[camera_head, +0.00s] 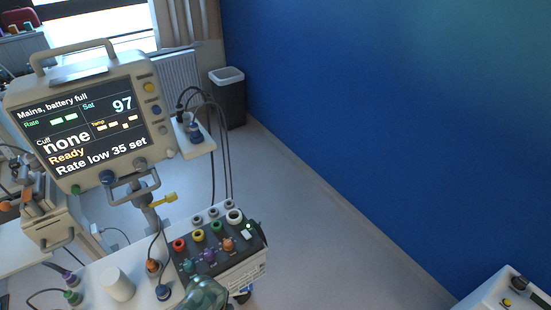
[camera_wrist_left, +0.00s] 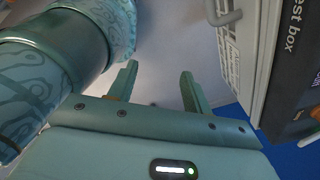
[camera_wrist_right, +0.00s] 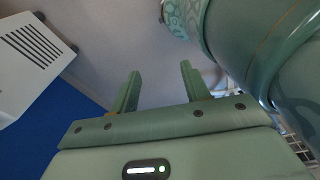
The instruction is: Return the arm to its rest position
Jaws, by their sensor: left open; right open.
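My left gripper (camera_wrist_left: 158,82) is open and empty in the left wrist view, with its two fingers apart over pale floor. A box with lettering ending in "est box" (camera_wrist_left: 292,60) stands close to the right of it. My right gripper (camera_wrist_right: 160,78) is open and empty in the right wrist view, also over pale floor. A white vented housing (camera_wrist_right: 32,55) is to the left of it. In the head view a green part of my own arm shows at the bottom edge; the fingers of neither gripper can be made out there.
A monitor (camera_head: 90,115) on a post stands at the left. A box with coloured sockets (camera_head: 245,262) sits below it beside a white cylinder (camera_head: 117,284). Cables hang behind. A bin (camera_head: 228,98) stands by the blue wall (camera_head: 390,110).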

